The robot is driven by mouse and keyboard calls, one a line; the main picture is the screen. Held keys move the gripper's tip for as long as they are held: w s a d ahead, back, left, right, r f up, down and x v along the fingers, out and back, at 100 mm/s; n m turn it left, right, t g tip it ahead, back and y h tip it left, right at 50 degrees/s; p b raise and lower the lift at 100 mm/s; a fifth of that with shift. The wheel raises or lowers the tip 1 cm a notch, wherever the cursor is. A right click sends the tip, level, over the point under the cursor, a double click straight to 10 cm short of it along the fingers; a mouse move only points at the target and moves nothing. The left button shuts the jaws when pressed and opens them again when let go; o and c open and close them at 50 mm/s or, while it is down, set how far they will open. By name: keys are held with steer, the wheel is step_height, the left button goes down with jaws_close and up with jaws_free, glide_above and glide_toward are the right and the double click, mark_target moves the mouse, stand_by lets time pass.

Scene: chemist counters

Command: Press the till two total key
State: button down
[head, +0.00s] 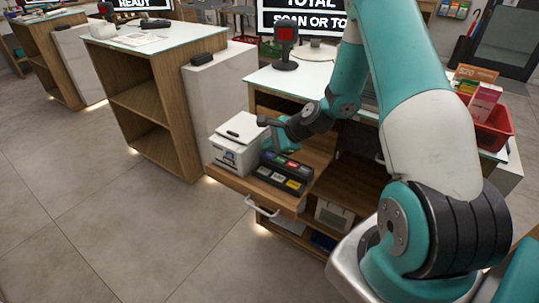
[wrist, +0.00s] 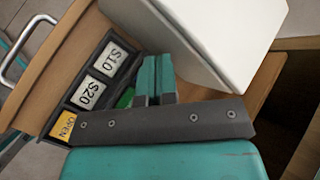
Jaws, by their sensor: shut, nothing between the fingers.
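The till's black key panel (head: 285,172) sits on a pulled-out wooden shelf, with red, green, yellow and white keys. In the wrist view the panel (wrist: 92,85) shows white $10 and $20 keys and a yellow OPEN key (wrist: 66,126). A green key (wrist: 125,97) is mostly hidden behind my gripper; its label cannot be read, and I see no key marked total. My gripper (head: 284,148) is shut and empty, fingers down, at the panel's back edge. The shut fingers show in the wrist view (wrist: 155,65); whether they touch a key is unclear.
A white printer-like box (head: 237,143) stands on the shelf close beside the panel and my fingers. The shelf has a metal handle (head: 262,207). A scanner stand (head: 286,45) and a screen reading TOTAL (head: 305,15) are on the counter above. The floor at left is clear.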

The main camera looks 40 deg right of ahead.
steer(key=shift+f, duration=0.15)
steer(key=shift+f, duration=0.3)
steer(key=shift+f+b, duration=0.35)
steer(key=shift+b, duration=0.05)
stand_by(0.7)
steer(key=shift+r, duration=0.15)
steer(key=shift+r+p, duration=0.65)
steer(key=shift+p, duration=0.15)
steer(key=shift+r, duration=0.1)
step_height(320, 180, up, 5)
steer(key=p, duration=0.4)
steer(key=shift+p, duration=0.3)
stand_by(0.4)
